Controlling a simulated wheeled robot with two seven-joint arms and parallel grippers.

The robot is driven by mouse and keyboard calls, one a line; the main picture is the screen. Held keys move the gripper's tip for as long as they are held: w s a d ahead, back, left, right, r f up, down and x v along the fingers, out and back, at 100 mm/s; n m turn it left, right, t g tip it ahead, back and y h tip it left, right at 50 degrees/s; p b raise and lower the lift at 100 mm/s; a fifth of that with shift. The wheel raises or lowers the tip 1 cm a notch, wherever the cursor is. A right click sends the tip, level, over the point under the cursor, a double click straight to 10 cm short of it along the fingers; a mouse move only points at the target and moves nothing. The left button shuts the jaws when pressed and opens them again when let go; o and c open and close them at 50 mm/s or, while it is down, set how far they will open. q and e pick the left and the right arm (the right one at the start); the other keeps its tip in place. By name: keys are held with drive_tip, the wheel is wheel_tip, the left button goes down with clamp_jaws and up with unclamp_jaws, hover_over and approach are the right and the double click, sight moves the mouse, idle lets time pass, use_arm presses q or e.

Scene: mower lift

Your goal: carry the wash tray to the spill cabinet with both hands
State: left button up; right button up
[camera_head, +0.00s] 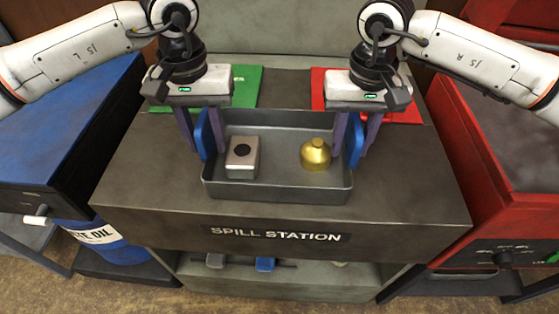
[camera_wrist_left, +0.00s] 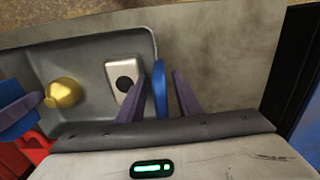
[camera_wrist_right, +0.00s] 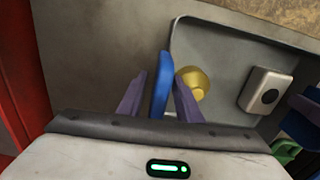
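The grey wash tray (camera_head: 280,190) rests on top of the spill cabinet (camera_head: 150,190), which is labelled SPILL STATION. It holds a silver box with a dark round spot (camera_head: 242,158) and a gold bell-shaped piece (camera_head: 315,155). My left gripper (camera_head: 204,148) has its fingers on either side of the left blue handle (camera_wrist_left: 160,90), with a narrow gap on one side. My right gripper (camera_head: 356,146) has its fingers astride the right blue handle (camera_wrist_right: 160,85) and also looks slightly apart from it. The lower parts of the handles are partly hidden by the fingers.
A green mat (camera_head: 245,85) and a red mat (camera_head: 400,115) lie behind the tray on the cabinet top. A blue bench (camera_head: 70,120) stands left and a red cabinet (camera_head: 460,150) right. A lower shelf (camera_head: 300,280) holds small items. The cabinet top's front strip is clear.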

use_arm(q)
wheel_tip(320, 180, up, 12)
drive_tip(key=shift+f, duration=0.15)
use_arm(e)
drive_tip(key=shift+r, duration=0.1)
wheel_tip(320, 180, up, 12)
drive_tip(key=shift+f, duration=0.1)
idle(0.3)
idle(0.5)
